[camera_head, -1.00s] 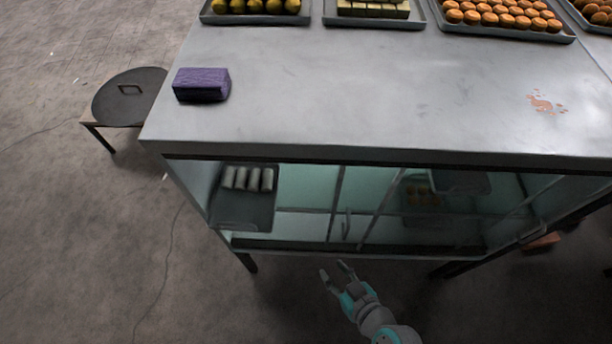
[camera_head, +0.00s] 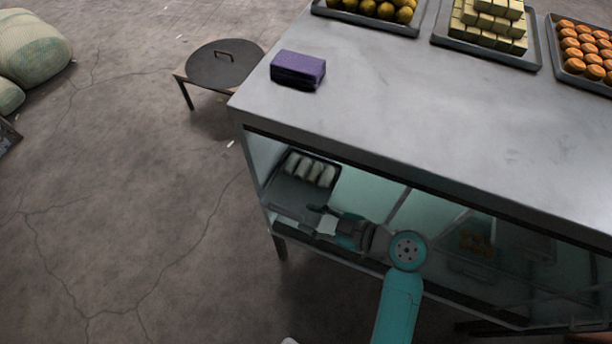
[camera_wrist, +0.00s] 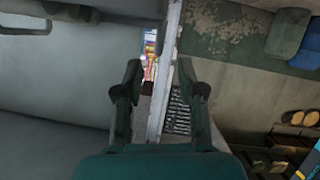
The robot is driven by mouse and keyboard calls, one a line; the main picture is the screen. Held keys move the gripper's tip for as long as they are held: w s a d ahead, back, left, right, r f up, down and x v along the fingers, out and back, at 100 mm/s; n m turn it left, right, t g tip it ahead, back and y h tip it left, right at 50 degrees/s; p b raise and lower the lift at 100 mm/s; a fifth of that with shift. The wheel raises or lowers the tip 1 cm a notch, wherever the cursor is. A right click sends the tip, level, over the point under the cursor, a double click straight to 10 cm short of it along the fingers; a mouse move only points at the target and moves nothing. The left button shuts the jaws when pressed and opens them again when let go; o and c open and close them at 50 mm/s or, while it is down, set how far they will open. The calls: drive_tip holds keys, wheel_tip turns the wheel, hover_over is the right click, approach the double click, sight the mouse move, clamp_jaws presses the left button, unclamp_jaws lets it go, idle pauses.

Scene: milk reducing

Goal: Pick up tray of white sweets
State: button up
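The grey tray (camera_head: 287,189) holding a row of several white sweets (camera_head: 315,171) sits inside the glass-fronted cabinet at its left end, in the head view. The sweets lie at the tray's far end and its near part is bare. My gripper (camera_head: 314,215) is at the cabinet front, just right of the tray's near end; whether it touches the tray is unclear. In the wrist view my gripper (camera_wrist: 160,77) has its two fingers apart, with a pale upright edge showing between them. I cannot make out the sweets there.
The cabinet top (camera_head: 400,120) carries a purple block (camera_head: 298,69) and trays of yellow balls (camera_head: 370,8), pale cubes (camera_head: 490,28) and orange sweets (camera_head: 585,50). A low stool with a dark lid (camera_head: 224,65) stands left. The floor (camera_head: 130,200) left of the cabinet is clear.

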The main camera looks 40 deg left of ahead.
sight(289, 211)
drive_tip(key=shift+x, duration=4.2)
clamp_jaws()
